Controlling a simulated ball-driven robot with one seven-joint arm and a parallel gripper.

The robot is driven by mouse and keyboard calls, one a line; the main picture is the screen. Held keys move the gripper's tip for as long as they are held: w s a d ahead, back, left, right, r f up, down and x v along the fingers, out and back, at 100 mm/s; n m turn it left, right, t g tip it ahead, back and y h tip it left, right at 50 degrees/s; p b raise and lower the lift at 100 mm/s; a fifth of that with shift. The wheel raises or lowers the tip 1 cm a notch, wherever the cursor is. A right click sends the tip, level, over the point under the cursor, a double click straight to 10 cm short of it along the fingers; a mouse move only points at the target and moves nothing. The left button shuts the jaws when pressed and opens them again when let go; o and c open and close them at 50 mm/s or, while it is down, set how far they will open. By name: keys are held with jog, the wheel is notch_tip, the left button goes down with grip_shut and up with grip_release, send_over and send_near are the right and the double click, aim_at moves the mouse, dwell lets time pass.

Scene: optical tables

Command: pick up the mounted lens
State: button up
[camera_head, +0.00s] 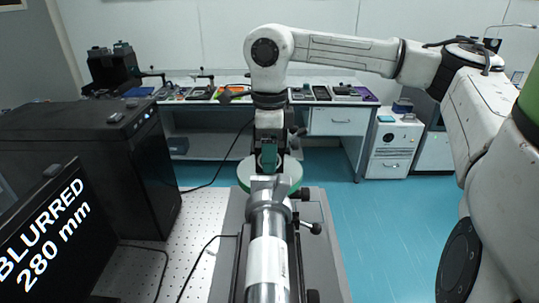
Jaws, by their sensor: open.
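My gripper (268,166) hangs down from the arm at the middle of the view, just beyond the far end of a metal tube. It is open, though its fingertips are hard to make out there. A pale green round disc (289,176) shows behind and on both sides of the gripper; it may be the mounted lens. Its middle is hidden by the gripper and the tube end. I cannot tell whether the gripper touches it.
The silver and white tube (267,262) lies on a grey rail plate (325,262), with knobs on its right. A perforated table (203,222) carries a black box (110,155) and a screen (50,235) reading "BLURRED 280 mm". A cluttered bench (210,103) stands behind. Blue floor is clear right.

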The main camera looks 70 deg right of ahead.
grip_shut()
dwell(0.4)
jog(key=shift+r, duration=0.1)
jog(key=shift+r, duration=0.45)
notch_tip(320, 180, up, 2)
jog(key=shift+r+b, duration=0.15)
jog(key=shift+b, duration=0.25)
jog(key=s+a+r+b, duration=0.3)
jog(key=s+a+r, duration=0.3)
jog(key=s+r, duration=0.3)
jog(key=s, duration=0.3)
jog(key=shift+s+a+r+b, duration=0.2)
jog(key=shift+a+r+b, duration=0.1)
jog(key=shift+b, duration=0.1)
